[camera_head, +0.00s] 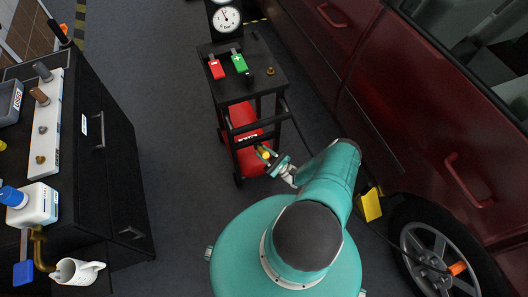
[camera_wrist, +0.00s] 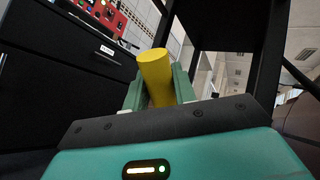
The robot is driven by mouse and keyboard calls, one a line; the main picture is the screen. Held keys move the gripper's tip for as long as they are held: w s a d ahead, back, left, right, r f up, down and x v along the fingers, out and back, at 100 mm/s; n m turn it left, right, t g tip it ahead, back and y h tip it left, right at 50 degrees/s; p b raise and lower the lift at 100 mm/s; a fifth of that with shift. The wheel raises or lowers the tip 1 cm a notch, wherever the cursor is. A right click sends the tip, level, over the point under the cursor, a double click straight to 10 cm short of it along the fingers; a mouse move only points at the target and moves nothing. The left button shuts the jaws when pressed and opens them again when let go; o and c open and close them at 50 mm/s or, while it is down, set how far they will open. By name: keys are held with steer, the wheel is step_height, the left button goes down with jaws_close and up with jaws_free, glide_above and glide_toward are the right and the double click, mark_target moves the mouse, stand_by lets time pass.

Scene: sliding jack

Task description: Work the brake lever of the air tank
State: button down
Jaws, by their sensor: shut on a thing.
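The red air tank (camera_head: 248,130) lies in the lower part of a black wheeled cart, partly hidden by the cart's frame. A yellow cylindrical grip (camera_head: 264,153), which looks like the brake lever's end, sticks out at the near end of the cart. My gripper (camera_head: 268,158) is shut on it. In the wrist view, the yellow grip (camera_wrist: 155,71) stands slightly tilted between the two green fingers. Its upper end rises above them. The lower part of the lever and its joint are hidden.
A black cabinet (camera_head: 105,170) stands at left. Grey floor (camera_head: 175,110) between is clear.

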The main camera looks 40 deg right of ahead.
steer(key=c, duration=1.2)
jaws_free()
steer(key=shift+f, duration=0.15)
steer(key=shift+s+d+f, duration=0.15)
steer(key=shift+s+f, duration=0.1)
steer(key=shift+s, duration=0.1)
steer(key=s+d, duration=0.2)
steer(key=s, duration=0.1)
steer(key=s+d, duration=0.2)
steer(key=s, duration=0.2)
steer(key=s+d, duration=0.2)
steer(key=s, duration=0.1)
steer(key=shift+s+d, duration=0.1)
steer(key=shift+s, duration=0.1)
steer(key=shift+o, duration=0.4)
